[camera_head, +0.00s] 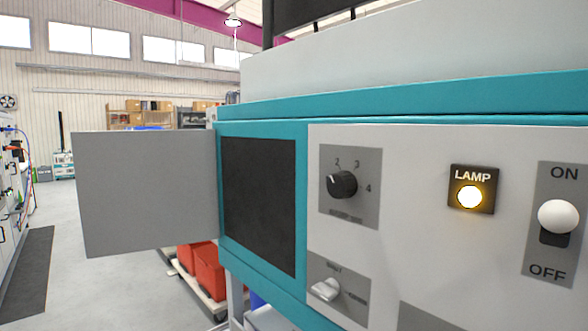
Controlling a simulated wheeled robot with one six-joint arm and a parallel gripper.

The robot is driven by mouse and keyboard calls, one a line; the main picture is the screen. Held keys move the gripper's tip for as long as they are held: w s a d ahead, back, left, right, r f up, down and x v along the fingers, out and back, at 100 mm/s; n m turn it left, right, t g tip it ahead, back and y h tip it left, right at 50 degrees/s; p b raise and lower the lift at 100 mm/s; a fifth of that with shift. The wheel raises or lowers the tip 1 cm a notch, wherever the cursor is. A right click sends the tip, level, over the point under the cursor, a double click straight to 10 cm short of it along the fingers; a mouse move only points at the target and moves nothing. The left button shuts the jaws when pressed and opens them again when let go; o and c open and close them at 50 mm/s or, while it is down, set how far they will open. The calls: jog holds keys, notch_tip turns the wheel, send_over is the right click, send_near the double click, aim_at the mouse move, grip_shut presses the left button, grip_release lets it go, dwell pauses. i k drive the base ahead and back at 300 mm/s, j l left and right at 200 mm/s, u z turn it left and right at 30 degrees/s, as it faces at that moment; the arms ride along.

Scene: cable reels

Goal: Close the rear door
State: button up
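A grey flat door panel (147,192) stands swung out to the left from the left edge of a teal and white machine cabinet (262,129). Its hinge side meets the cabinet beside a dark rectangular recess or panel (259,205). The door stands open, and nothing touches it. I cannot tell from this view alone whether it is the rear door. My gripper is not in view.
The cabinet front carries a rotary knob (342,184), a lit lamp (469,196), a white ON/OFF switch (558,217) and a lower selector (325,290). Red bins (208,270) stand below the door. Floor at left (85,285) is clear beside a dark mat (27,270).

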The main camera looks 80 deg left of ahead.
aim_at(137, 190)
jog(key=u, duration=2.05)
